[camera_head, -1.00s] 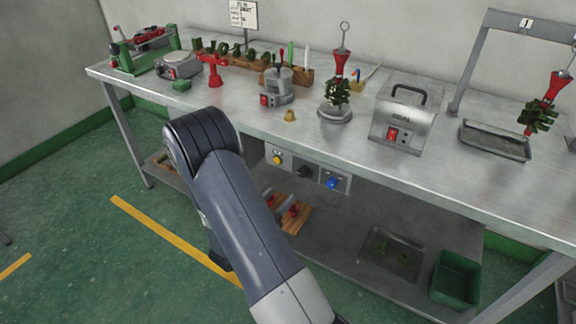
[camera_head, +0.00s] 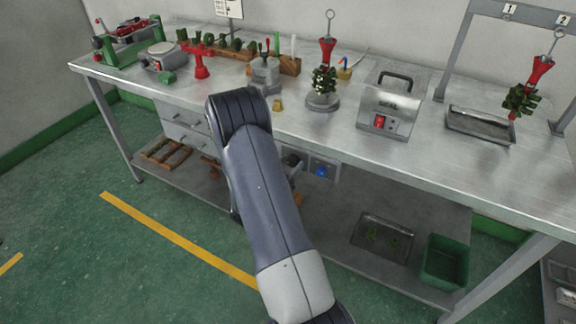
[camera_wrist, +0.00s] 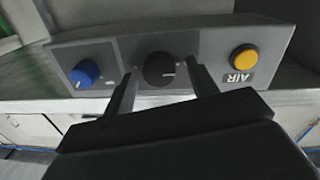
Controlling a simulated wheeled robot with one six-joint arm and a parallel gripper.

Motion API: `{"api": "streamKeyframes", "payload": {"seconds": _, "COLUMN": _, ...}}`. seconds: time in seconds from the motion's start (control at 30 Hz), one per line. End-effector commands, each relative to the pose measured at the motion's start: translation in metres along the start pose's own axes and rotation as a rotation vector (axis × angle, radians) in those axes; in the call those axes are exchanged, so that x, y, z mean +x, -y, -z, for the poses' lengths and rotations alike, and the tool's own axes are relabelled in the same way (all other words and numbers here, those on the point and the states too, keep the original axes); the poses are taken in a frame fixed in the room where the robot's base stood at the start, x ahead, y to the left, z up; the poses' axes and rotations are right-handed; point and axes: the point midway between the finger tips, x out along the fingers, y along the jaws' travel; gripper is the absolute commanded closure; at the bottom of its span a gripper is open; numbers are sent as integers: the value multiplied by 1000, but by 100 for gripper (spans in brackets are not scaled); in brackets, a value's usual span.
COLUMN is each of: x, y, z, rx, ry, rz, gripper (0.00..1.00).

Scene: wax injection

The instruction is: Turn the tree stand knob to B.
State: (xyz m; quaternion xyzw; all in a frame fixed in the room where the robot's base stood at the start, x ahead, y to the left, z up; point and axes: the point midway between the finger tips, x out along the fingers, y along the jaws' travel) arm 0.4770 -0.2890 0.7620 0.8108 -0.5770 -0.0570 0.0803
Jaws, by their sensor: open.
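A black knob (camera_wrist: 159,69) with a white pointer mark is on the grey control panel (camera_wrist: 205,48) in the wrist view. The mark points to the right in that picture. No letters around this knob can be read. My gripper (camera_wrist: 160,72) is open, with one finger to each side of the black knob; whether they touch it cannot be told. The black knob (camera_head: 293,160) shows partly beside my arm in the head view, where my gripper is hidden. A tree stand (camera_head: 323,102) with a green wax tree stands on the table above.
A blue knob (camera_wrist: 86,73) and a yellow button marked AIR (camera_wrist: 244,57) flank the black knob. The table's front edge (camera_head: 400,172) is above the panel. A metal tray (camera_head: 383,238) and a green bin (camera_head: 446,262) are on the lower shelf.

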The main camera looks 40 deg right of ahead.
Motion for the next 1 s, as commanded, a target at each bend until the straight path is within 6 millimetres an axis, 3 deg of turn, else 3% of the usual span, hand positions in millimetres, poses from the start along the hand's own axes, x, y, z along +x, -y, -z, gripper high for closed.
{"api": "streamKeyframes", "payload": {"seconds": 0.17, "x": 0, "y": 0, "z": 0, "rx": 0, "ry": 0, "rz": 0, "gripper": 45}}
{"api": "streamKeyframes", "payload": {"seconds": 0.7, "x": 0, "y": 0, "z": 0, "rx": 0, "ry": 0, "rz": 0, "gripper": 89}}
{"api": "streamKeyframes", "payload": {"seconds": 1.0, "x": 0, "y": 0, "z": -2, "rx": 38, "ry": 2, "rz": 1, "gripper": 90}}
